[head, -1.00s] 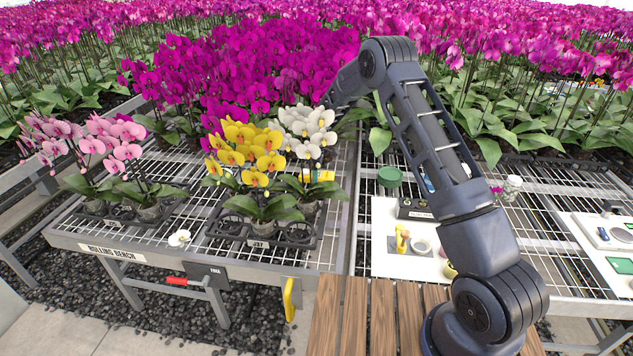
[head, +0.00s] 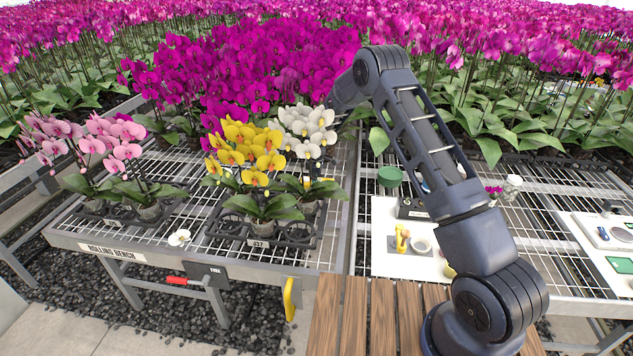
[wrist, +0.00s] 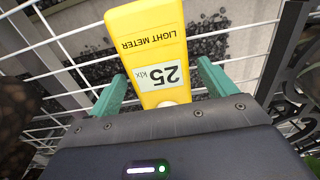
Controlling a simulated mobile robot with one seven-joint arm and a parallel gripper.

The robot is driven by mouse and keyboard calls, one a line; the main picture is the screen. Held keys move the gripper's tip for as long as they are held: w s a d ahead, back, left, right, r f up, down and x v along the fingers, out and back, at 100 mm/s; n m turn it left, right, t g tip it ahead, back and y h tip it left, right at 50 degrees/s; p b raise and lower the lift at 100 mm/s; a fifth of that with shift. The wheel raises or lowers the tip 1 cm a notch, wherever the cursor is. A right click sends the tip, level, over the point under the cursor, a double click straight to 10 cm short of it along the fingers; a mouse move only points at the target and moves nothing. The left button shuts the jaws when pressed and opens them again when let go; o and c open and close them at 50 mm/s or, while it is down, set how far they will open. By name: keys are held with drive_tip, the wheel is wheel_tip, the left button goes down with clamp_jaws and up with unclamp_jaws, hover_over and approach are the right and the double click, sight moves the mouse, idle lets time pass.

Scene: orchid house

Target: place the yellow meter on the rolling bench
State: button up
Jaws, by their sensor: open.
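The yellow meter (wrist: 155,45), labelled "LIGHT METER" and "25 klx", shows upside down in the wrist view, over white wire mesh. My gripper (wrist: 162,70) is open, with a green finger on each side of the meter and a visible gap to each. I cannot tell whether the meter rests on the mesh. In the head view the gripper is hidden behind the orchids; a small yellow patch by the white blooms may be the meter. The rolling bench (head: 180,258), with a mesh top and name label, stands at the left.
Potted yellow orchids (head: 250,160) and white orchids (head: 307,128) stand in a black tray (head: 262,243) at the bench's front right. Pink orchids (head: 120,152) stand further left. A loose white bloom (head: 179,238) lies between the trays. Bare mesh shows around it.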

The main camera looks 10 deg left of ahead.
wheel_tip(320, 180, up, 12)
drive_tip(key=r, duration=0.1)
drive_tip(key=s+d+r+m+t, duration=0.1)
drive_tip(key=s+d+r+m, duration=0.4)
drive_tip(key=d+r, duration=0.85)
drive_tip(key=s+d+r+m+t, duration=0.1)
drive_tip(key=s+d+r+m, duration=0.2)
drive_tip(key=s+d+r, duration=0.8)
drive_tip(key=s+d+r+m+t, duration=0.1)
drive_tip(key=s+d+r+m, duration=0.25)
drive_tip(key=s+d, duration=0.3)
drive_tip(key=s+d+r+m, duration=0.2)
drive_tip(key=s+d+r, duration=0.3)
drive_tip(key=d, duration=0.2)
drive_tip(key=s+d+f+m, duration=0.1)
drive_tip(key=s+d+m, duration=0.1)
drive_tip(key=s, duration=0.6)
drive_tip(key=s+d+f+m+t, duration=0.1)
drive_tip(key=s+d, duration=0.3)
drive_tip(key=s, duration=0.4)
drive_tip(key=shift+s+d+f+m+t, duration=0.15)
drive_tip(key=shift+s+d+m+t, duration=0.2)
drive_tip(key=shift+m, duration=0.4)
